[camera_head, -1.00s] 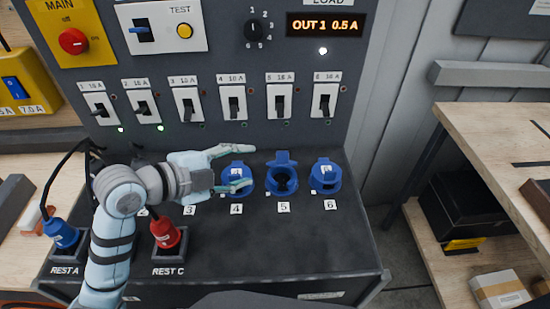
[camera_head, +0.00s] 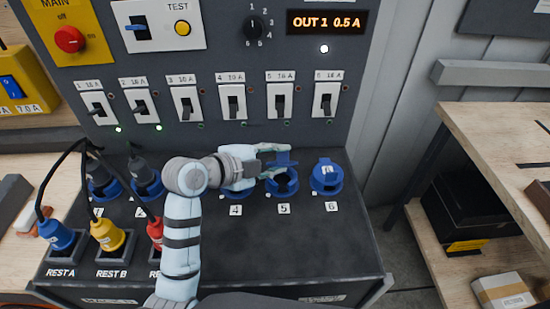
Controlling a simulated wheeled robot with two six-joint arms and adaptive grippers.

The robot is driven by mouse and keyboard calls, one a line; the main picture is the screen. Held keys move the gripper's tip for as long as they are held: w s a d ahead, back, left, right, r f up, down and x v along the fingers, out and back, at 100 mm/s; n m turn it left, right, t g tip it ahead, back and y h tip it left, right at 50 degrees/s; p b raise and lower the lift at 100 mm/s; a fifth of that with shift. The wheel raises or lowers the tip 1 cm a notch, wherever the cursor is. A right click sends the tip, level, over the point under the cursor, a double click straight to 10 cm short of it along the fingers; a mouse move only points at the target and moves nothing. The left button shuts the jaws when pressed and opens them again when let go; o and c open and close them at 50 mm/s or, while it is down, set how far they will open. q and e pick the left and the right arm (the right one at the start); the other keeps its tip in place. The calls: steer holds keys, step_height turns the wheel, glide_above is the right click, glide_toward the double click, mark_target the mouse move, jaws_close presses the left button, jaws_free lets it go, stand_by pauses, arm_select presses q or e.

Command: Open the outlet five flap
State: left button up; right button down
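Outlet five (camera_head: 284,188) is a blue round socket on the dark sloping panel, above the label 5. Its blue flap (camera_head: 288,158) stands raised, and the dark socket opening shows below it. My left gripper (camera_head: 288,161) comes in from the left with its fingers apart, one above the other. The fingertips are at the left part of the raised flap; I cannot tell whether they touch it. The gripper partly covers outlet four (camera_head: 233,194). My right gripper is not in view.
Outlet six (camera_head: 326,177) stands to the right with its blue flap down. Blue, yellow (camera_head: 106,236) and red plugs sit in rests at the front left, with cables rising behind. Switches (camera_head: 279,102) line the upright panel, under a display reading OUT 1 0.5 A.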

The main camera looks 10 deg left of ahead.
mark_target(275, 162)
arm_select(q)
jaws_close()
steer(key=shift+w+r+p, duration=0.1)
steer(key=shift+r+p, duration=0.15)
steer(key=shift+p, duration=0.3)
steer(key=w+r+n+g+p, duration=0.1)
steer(key=p, duration=0.3)
steer(key=shift+w+a+r+g, duration=0.15)
steer(key=shift+w+r+g, duration=0.05)
steer(key=shift+g, duration=0.2)
steer(key=shift+w+p, duration=0.25)
steer(key=shift+p, duration=0.35)
steer(key=shift+w+a+r, duration=0.15)
steer(key=shift+w, duration=0.3)
steer(key=shift+w+a, duration=0.2)
steer(key=shift+w, duration=0.65)
